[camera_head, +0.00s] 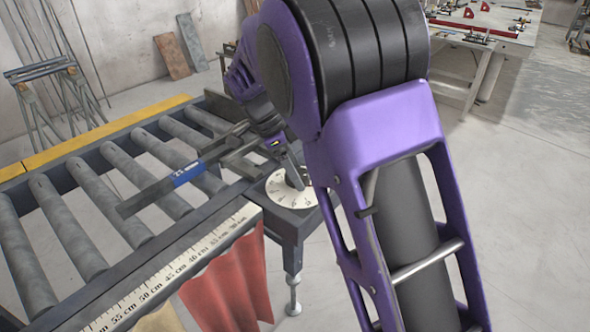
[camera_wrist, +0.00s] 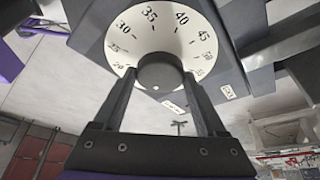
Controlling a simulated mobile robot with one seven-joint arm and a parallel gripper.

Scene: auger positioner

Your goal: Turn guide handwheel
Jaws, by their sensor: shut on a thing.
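The guide handwheel (camera_wrist: 161,72) is a dark round knob in the middle of a white dial (camera_wrist: 128,52) with black numbers from about 20 to 50. My gripper (camera_wrist: 160,82) is shut on the knob, one dark finger on each side of it. In the head view the white dial (camera_head: 284,194) lies on a dark grey block at the end of the roller table. My gripper (camera_head: 294,172) reaches down over it there. My arm hides part of the dial's right side, and the knob is hard to make out in that view.
A roller conveyor (camera_head: 100,190) with a yellow edge (camera_head: 105,135) fills the left. A dark bar with a blue section (camera_head: 188,174) lies across it. A centimetre ruler (camera_head: 175,265) and red cloth strips (camera_head: 230,285) are in front. A table with tools (camera_head: 485,25) stands behind right.

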